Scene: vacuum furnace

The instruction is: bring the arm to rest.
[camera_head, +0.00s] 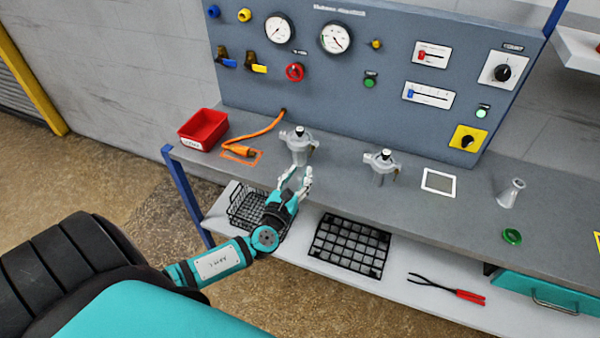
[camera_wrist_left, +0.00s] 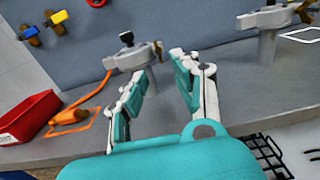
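My left gripper (camera_head: 295,180) is open and empty at the front edge of the grey workbench (camera_head: 345,180). It also shows in the left wrist view (camera_wrist_left: 162,72), its two fingers spread apart. Just beyond it stands a metal clamp fitting with a black knob (camera_head: 299,145), which also shows in the left wrist view (camera_wrist_left: 130,58). I cannot tell whether a finger touches the fitting. My teal left arm reaches in from the lower left. My right gripper is not in view.
A red bin (camera_head: 203,129) and an orange hose (camera_head: 262,131) lie to the left. A second fitting (camera_head: 382,165) stands to the right. Below are a wire basket (camera_head: 247,207), a black grid (camera_head: 349,246) and red-handled tongs (camera_head: 447,289) on the lower shelf. A gauge panel (camera_head: 350,80) stands behind.

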